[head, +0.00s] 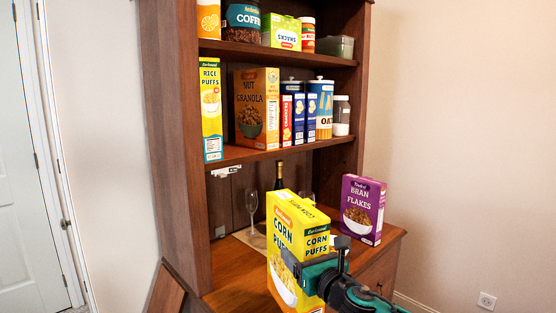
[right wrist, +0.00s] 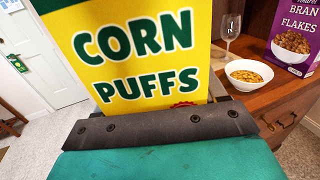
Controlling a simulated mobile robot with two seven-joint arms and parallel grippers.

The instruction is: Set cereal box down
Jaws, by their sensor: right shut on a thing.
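A yellow Corn Puffs box (head: 285,235) is upright and slightly tilted in the head view, in front of the hutch counter (head: 232,285). My right gripper (head: 318,270) is shut on its lower right part. In the right wrist view the same box (right wrist: 135,60) rises just beyond the gripper's dark finger edge (right wrist: 160,122). Its bottom is hidden, so I cannot tell whether it touches the counter. A purple Bran Flakes box (head: 362,210) stands at the counter's right end. My left gripper is not in view.
A white bowl of cereal (right wrist: 249,76) stands on the counter near a wine glass (right wrist: 231,28). Another glass (head: 252,208) and a dark bottle (head: 279,177) stand farther back. The shelves (head: 240,154) above hold several boxes and jars.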

